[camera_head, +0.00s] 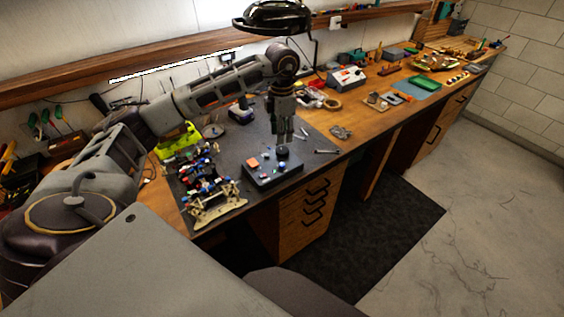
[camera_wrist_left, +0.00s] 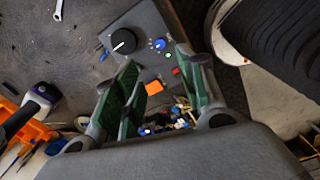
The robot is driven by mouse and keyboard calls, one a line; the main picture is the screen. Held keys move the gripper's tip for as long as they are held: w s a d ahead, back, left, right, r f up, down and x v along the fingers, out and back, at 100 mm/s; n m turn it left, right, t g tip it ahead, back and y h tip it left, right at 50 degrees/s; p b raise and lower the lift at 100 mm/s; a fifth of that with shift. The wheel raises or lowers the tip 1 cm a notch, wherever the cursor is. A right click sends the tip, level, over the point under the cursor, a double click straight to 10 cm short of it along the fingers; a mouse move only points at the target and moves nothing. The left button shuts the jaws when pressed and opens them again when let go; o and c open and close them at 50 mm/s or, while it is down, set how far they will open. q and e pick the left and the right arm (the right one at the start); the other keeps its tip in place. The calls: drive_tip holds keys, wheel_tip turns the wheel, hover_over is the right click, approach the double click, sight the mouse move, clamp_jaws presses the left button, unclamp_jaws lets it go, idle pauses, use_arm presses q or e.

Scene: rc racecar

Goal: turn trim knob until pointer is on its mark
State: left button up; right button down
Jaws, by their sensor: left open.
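A dark control box (camera_head: 275,180) lies on the grey mat, and it also shows in the wrist view (camera_wrist_left: 150,20). It carries a large black knob (camera_wrist_left: 123,41) with a white pointer line toward the lower left, and a small blue knob (camera_wrist_left: 158,44) with small marks around it. No label tells which is the trim knob, and I cannot tell whether either pointer meets a mark. An orange square (camera_wrist_left: 154,87) and a red button (camera_wrist_left: 176,71) are also on it. My left gripper (camera_head: 283,140) points down just above the box, open, with nothing between its fingers. My right gripper is out of view.
A car chassis (camera_head: 215,205) with loose parts is left of the box. A yellow-green car body (camera_head: 180,140) and a drill (camera_head: 241,113) are behind. A wrench (camera_head: 327,151) lies to the right. A lamp (camera_head: 272,17) hangs above. The bench's front edge is close to the box.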

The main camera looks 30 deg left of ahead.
use_arm(q)
drive_tip(key=shift+f, duration=0.1)
drive_tip(key=p, duration=0.2)
approach(282, 164)
wheel_tip(282, 164, down, 7)
drive_tip(key=shift+s+r, duration=0.1)
drive_tip(key=shift+f+p, duration=0.3)
drive_tip(key=shift+f, duration=0.65)
clamp_jaws()
